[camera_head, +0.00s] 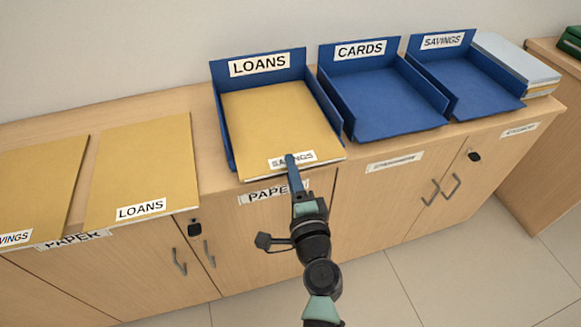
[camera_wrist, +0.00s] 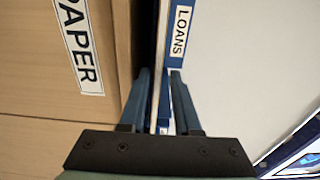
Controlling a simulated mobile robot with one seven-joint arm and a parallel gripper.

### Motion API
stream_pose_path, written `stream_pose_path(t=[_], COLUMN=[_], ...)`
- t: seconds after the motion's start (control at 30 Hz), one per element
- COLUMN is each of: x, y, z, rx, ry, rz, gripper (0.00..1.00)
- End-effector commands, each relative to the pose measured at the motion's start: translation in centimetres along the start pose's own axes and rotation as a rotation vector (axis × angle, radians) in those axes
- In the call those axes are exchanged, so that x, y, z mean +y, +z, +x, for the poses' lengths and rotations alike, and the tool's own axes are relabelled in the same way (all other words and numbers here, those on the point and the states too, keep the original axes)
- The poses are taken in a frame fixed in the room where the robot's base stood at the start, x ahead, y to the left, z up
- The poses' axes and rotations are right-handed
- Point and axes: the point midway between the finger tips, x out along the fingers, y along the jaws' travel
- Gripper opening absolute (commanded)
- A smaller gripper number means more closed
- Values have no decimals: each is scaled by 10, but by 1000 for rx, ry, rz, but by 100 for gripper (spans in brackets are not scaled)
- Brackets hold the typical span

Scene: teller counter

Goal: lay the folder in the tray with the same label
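A yellow folder labelled SAVINGS (camera_head: 270,115) lies in the blue tray labelled LOANS (camera_head: 225,130), its front edge at the tray's open front. My gripper (camera_head: 293,172) is at that front edge, with one finger above the folder and covering part of its label. In the wrist view my gripper (camera_wrist: 160,82) has its fingers apart on either side of the folder's thin pale edge (camera_wrist: 156,60), with a gap showing beside it. The blue tray labelled SAVINGS (camera_head: 465,85) is empty at the right. The CARDS tray (camera_head: 385,100) between them is empty.
A yellow folder labelled LOANS (camera_head: 150,165) and another labelled SAVINGS (camera_head: 35,190) lie on the counter at the left. A grey-blue stack (camera_head: 515,62) stands right of the SAVINGS tray. The trays have raised side and back walls.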

Motion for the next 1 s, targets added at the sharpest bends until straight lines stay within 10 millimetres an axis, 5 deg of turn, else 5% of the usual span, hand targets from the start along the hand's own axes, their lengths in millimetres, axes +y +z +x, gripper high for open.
stream_pose_path(t=[0.17, 0.5, 1.0], x=[0, 0, -1], y=[0, 0, 0], z=[0, 0, 0], rx=[0, 0, 0], ry=[0, 0, -2], rz=[0, 0, 0], gripper=[30, 0, 0])
